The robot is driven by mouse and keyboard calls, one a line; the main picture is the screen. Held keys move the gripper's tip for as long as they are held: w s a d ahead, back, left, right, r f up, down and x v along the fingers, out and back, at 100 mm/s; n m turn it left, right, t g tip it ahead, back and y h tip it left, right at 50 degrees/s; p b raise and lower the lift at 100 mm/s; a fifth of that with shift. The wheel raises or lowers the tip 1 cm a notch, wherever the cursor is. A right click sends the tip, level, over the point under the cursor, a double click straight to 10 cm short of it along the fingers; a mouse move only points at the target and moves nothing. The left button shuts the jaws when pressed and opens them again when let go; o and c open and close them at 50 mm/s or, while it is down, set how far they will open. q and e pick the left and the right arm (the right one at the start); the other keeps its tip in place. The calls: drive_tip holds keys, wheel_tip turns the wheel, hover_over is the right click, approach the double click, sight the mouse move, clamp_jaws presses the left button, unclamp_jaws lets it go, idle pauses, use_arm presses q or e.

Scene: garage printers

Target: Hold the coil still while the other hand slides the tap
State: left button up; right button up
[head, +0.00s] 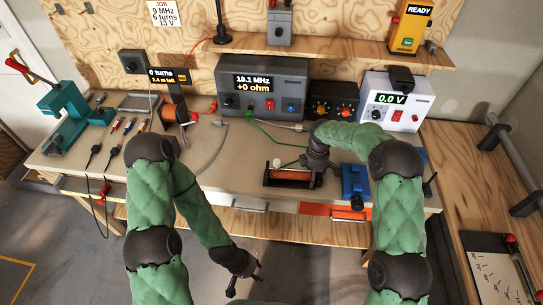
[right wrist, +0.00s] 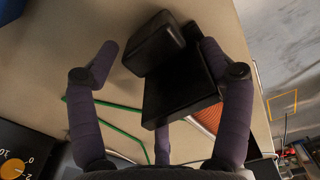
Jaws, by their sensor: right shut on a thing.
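The coil (head: 290,176), a copper winding on a black frame, lies on the bench right of the middle. A small white knob (head: 304,162) shows above it; I cannot tell if this is the tap. My right gripper (head: 316,172) is at the coil's right end, shut on its black end. In the right wrist view the black end block (right wrist: 180,95) sits between the fingers, with a strip of copper winding (right wrist: 206,117) beside it. My left gripper (head: 245,286) hangs low in front of the bench, apart from the coil, its fingers spread and empty.
A grey meter (head: 262,90) reads 10.1 MHz, +0 ohm; a green wire (head: 265,134) runs from it toward the coil. A blue device (head: 355,182) stands right of the coil. A wire spool (head: 175,113) and a teal press (head: 65,108) stand left.

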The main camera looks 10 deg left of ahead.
drive_tip(key=shift+f, duration=0.15)
drive_tip(key=o, duration=1.3)
drive_tip(key=shift+s, duration=0.1)
drive_tip(key=shift+c, duration=0.2)
drive_tip(key=o, duration=0.4)
drive_tip(key=shift+f, duration=0.1)
drive_tip(key=shift+c, duration=0.2)
drive_tip(key=shift+r, duration=0.2)
wheel_tip(320, 180, up, 12)
drive_tip(key=shift+f, duration=0.1)
drive_tip(key=shift+f, duration=0.1)
